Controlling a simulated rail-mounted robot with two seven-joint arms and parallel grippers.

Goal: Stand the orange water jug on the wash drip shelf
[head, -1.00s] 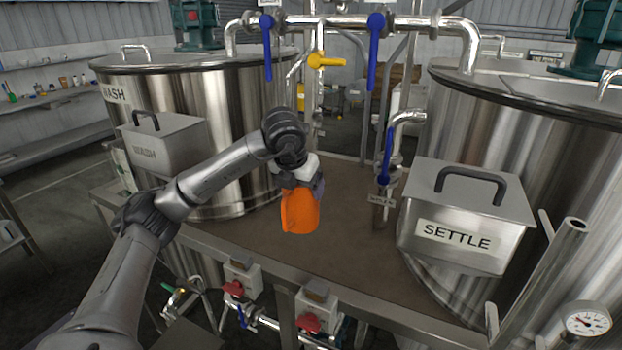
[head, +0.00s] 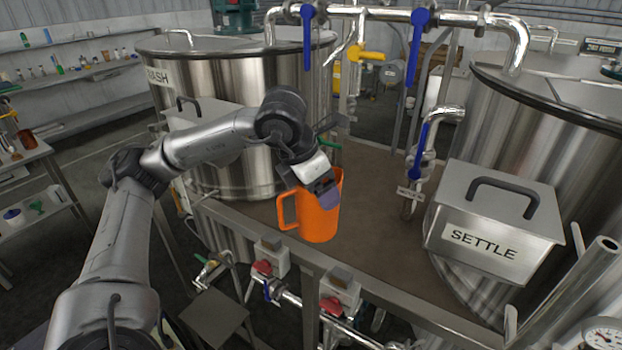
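The orange water jug (head: 318,222) hangs upright from my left gripper (head: 326,190), in front of the brown platform between the tanks. Its handle points left and its open rim shows at the right. The gripper appears shut on the jug's upper wall; one dark fingertip shows outside, the other is hidden. A small flat grey shelf (head: 207,318) sits low in front of the wash tank (head: 250,110), left of the valves, and looks empty. I take it for the wash drip shelf, though no label shows on it. My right gripper is not in view.
A SETTLE box (head: 495,225) hangs on the right tank. A bench (head: 30,155) with small items stands at far left.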

